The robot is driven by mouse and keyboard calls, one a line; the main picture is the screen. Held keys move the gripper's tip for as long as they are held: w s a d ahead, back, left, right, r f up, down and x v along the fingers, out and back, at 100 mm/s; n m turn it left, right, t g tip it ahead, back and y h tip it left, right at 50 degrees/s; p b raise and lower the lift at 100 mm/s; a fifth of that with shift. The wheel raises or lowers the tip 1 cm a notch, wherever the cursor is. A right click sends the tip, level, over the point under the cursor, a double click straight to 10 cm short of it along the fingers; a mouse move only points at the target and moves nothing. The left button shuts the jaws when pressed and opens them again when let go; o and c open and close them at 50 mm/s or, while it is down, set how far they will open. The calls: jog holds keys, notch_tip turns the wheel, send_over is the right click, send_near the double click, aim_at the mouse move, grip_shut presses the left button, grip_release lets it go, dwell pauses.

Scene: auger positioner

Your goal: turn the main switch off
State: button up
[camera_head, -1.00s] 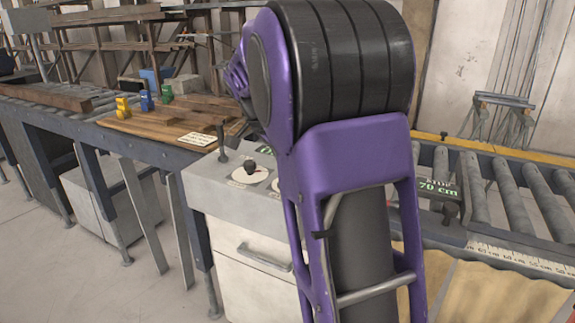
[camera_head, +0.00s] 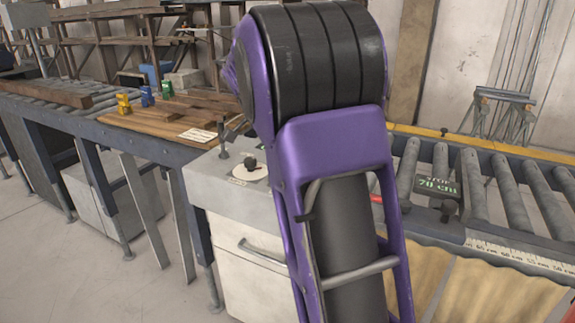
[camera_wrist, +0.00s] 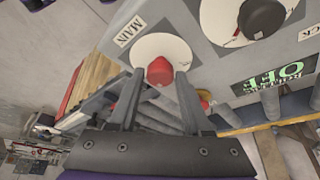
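The main switch is a red knob (camera_wrist: 160,71) on a round white dial (camera_wrist: 161,46), beside a label reading MAIN (camera_wrist: 130,31) in the wrist view. My gripper (camera_wrist: 158,76) is open, with one finger on each side of the red knob. A gap seems to show between each finger and the knob; I cannot tell if either touches. The knob's pointing direction is unclear. In the head view my purple arm hides the gripper and the red knob.
A black knob (camera_wrist: 262,18) on another white dial is close by. A dark display (camera_wrist: 275,80) reads OFF in green. In the head view the grey control cabinet (camera_head: 227,189) shows a black knob (camera_head: 250,163). A roller conveyor (camera_head: 480,190) runs right.

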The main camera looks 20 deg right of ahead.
jog(key=shift+o, duration=1.4)
jog(key=s+p+v, duration=0.1)
jog(key=p+v, duration=0.2)
jog(key=v, duration=1.4)
jog(key=shift+w+r, duration=0.2)
jog(key=shift+w, duration=0.3)
jog(key=shift+a, duration=0.15)
